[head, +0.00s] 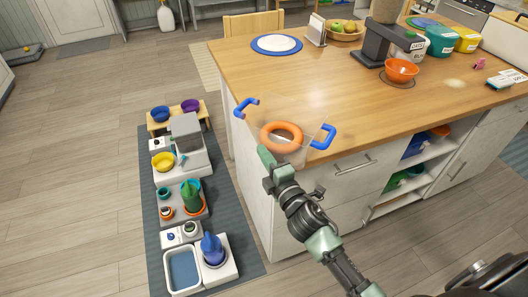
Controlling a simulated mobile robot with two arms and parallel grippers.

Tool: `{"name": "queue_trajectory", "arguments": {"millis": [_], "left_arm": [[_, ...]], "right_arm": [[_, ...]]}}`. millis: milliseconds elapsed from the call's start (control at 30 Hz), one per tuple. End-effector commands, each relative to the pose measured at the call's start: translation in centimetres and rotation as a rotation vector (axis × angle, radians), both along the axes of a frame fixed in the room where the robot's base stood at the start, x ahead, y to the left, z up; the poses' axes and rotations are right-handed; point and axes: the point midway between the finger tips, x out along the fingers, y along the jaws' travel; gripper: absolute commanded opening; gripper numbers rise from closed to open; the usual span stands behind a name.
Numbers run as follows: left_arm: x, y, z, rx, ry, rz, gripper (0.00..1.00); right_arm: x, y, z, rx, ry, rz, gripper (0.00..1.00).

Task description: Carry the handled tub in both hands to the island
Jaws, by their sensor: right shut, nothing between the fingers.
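The handled tub (323,138) is clear with a blue handle at each end. An orange ring (282,136) shows inside it. The tub is at the near left corner of the wooden-topped island (330,88). I cannot tell whether it rests fully on the top or overhangs the edge. My right gripper (264,153) is shut and empty, just below the orange ring in the picture, in front of the tub's near side. It is not on either handle. My left gripper is not in view.
On the island are a blue-rimmed plate (277,44), a fruit bowl (344,30), a dark coffee-machine-like stand (378,45), an orange bowl (401,70) and several canisters. Pet bowls and feeders stand on a dark mat (235,250) on the floor at left.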

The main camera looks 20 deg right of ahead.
Motion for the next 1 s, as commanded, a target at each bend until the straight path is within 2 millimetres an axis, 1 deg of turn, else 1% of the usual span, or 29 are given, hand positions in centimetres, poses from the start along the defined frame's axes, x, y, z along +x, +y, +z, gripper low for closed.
{"name": "queue_trajectory", "arguments": {"millis": [267,333,367,467,600,700,833,1000], "left_arm": [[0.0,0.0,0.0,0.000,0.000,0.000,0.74],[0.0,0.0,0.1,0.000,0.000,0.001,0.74],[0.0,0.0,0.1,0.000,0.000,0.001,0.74],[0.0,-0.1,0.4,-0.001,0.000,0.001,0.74],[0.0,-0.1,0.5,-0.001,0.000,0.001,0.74],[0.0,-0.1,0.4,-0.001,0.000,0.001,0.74],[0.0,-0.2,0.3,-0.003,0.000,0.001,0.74],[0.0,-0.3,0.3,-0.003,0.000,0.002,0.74]], "right_arm": [[0.0,-0.1,0.0,0.000,0.000,0.000,0.00],[0.2,-0.5,0.0,-0.002,0.000,0.000,0.00],[0.3,-0.9,0.0,-0.004,0.000,0.000,0.00],[1.1,-3.0,0.1,-0.008,0.000,-0.001,0.00],[2.5,-6.6,0.0,-0.008,0.000,-0.002,0.00],[3.3,-8.8,0.0,-0.006,-0.001,-0.002,0.00],[3.8,-10.3,0.0,-0.002,0.000,-0.001,0.00],[4.0,-10.7,0.0,0.001,0.000,-0.001,0.00]]}}
